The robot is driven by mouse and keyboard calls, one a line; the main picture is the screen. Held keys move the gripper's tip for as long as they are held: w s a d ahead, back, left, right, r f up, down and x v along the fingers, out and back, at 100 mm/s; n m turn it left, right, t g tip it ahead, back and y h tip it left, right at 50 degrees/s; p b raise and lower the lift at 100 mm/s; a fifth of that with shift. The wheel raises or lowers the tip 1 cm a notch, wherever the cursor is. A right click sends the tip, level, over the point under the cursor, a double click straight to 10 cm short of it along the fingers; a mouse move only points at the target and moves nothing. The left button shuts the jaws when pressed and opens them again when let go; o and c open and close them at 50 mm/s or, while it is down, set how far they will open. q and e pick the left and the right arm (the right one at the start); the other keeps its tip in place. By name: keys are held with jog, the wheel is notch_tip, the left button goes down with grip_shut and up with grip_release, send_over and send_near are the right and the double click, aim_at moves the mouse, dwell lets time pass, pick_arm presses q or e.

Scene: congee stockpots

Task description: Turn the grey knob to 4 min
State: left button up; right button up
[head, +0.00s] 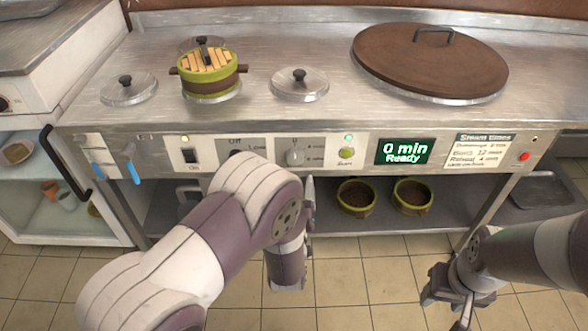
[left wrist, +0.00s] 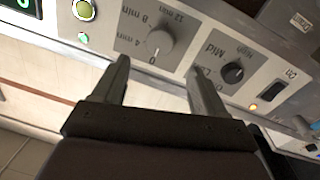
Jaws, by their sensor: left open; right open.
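The grey knob (head: 295,157) sits on the front panel of the steel counter, between a black knob and a green-lit button. In the left wrist view the grey knob (left wrist: 159,42) has a dial marked 0, 4 min, 8 min and 12 min, and its pointer is at 0. The display (head: 403,151) reads "0 min Ready". My left gripper (left wrist: 156,75) is open and empty, its fingers pointing at the panel just short of the grey knob. In the head view my left arm hides part of that gripper. My right gripper (head: 456,302) is open and empty at lower right.
The black knob (left wrist: 233,73) and a switch (head: 190,156) are beside the grey knob. A green button (head: 346,153) is on its other side. A steamer basket (head: 209,84), steel lids and a large brown lid (head: 430,62) are on top. Two bowls stand on the shelf below.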

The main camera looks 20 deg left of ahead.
aim_at(295, 159)
pick_arm(q)
jog(key=b+x, duration=0.1)
jog(key=x, duration=0.6)
jog(key=shift+w+f+b, duration=0.15)
jog(key=shift+b, duration=0.25)
jog(key=shift+w+a, duration=0.1)
jog(key=shift+w, duration=0.25)
jog(key=c, duration=1.1)
